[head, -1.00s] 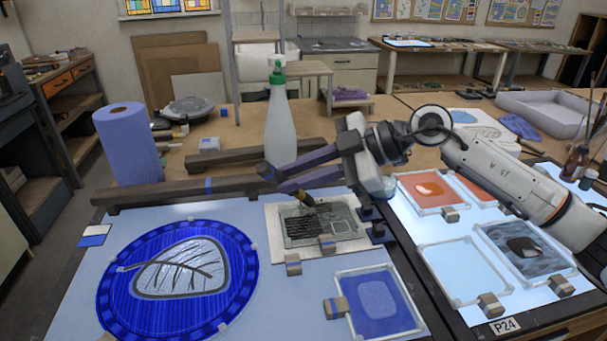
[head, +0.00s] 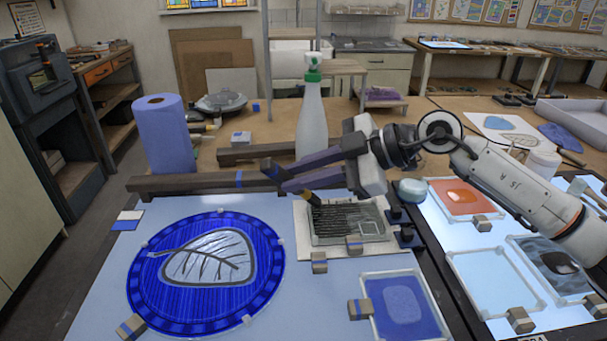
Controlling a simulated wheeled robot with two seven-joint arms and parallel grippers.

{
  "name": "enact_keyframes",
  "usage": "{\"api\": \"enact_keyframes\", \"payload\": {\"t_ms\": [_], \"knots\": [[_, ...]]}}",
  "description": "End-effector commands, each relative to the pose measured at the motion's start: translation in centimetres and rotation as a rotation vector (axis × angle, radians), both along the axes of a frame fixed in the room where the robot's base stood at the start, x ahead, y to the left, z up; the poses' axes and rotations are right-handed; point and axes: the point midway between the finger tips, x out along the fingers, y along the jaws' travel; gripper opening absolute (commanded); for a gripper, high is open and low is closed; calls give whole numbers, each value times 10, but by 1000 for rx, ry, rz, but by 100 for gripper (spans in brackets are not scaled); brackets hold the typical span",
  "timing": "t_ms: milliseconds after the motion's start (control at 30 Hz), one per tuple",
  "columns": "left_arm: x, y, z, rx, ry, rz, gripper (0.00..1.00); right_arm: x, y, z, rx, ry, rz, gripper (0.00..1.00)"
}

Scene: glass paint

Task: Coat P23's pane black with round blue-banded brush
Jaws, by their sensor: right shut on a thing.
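A small framed pane (head: 374,229) lies on a pale board (head: 305,228) in the middle of the light table. Dark strokes run across much of it, with lighter gaps between them; no P23 label is readable. My right gripper (head: 277,179) reaches in from the right above the pane's far left side. It is shut on a brush (head: 313,199), whose short dark tip points down at the pane's upper left corner. Contact with the pane is unclear. My left gripper is out of view.
A blue round leaf panel (head: 205,270) lies left, and a blue pane (head: 425,325) lies front right. Blue-banded blocks (head: 319,263) stand near the panes. Dark bars (head: 200,186), a spray bottle (head: 311,120) and a blue roll (head: 164,135) stand behind.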

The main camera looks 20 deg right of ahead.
Motion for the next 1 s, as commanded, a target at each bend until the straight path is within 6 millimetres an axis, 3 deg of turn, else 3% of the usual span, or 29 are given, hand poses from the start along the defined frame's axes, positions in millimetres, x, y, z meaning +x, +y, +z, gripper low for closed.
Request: {"api": "enact_keyframes", "payload": {"t_ms": [600, 1000], "knots": [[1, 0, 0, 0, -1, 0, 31, 0, 0, 48, 0, -3, 0, 0], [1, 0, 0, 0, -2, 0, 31, 0, 0, 51, 1, -2, 0, 0]]}}
